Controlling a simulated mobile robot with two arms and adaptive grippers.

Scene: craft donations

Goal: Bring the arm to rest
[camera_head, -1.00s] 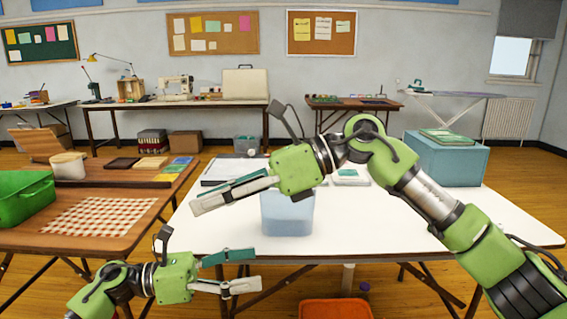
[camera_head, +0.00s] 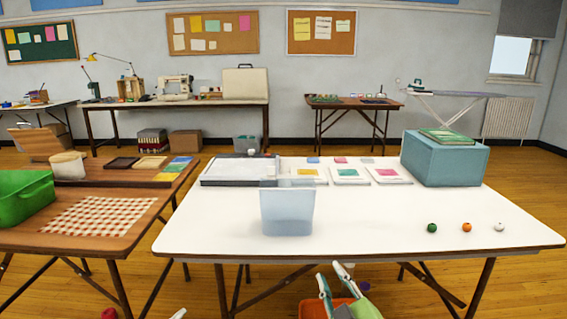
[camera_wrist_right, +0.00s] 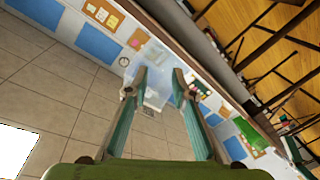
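My right gripper (camera_head: 330,271) is low at the front edge of the white table (camera_head: 380,235), in front of it, with its fingers pointing up. In the right wrist view the gripper (camera_wrist_right: 161,82) has its two fingers apart, with nothing between them. Only a small pale tip of what looks like my left gripper (camera_head: 178,314) shows at the bottom edge, so its fingers cannot be judged.
On the white table stand a translucent bin (camera_head: 287,210), a teal box (camera_head: 445,160) and small green (camera_head: 432,228), orange (camera_head: 467,227) and white (camera_head: 499,227) balls. An orange container (camera_head: 313,308) is below, behind my right gripper. A brown table (camera_head: 100,240) stands left.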

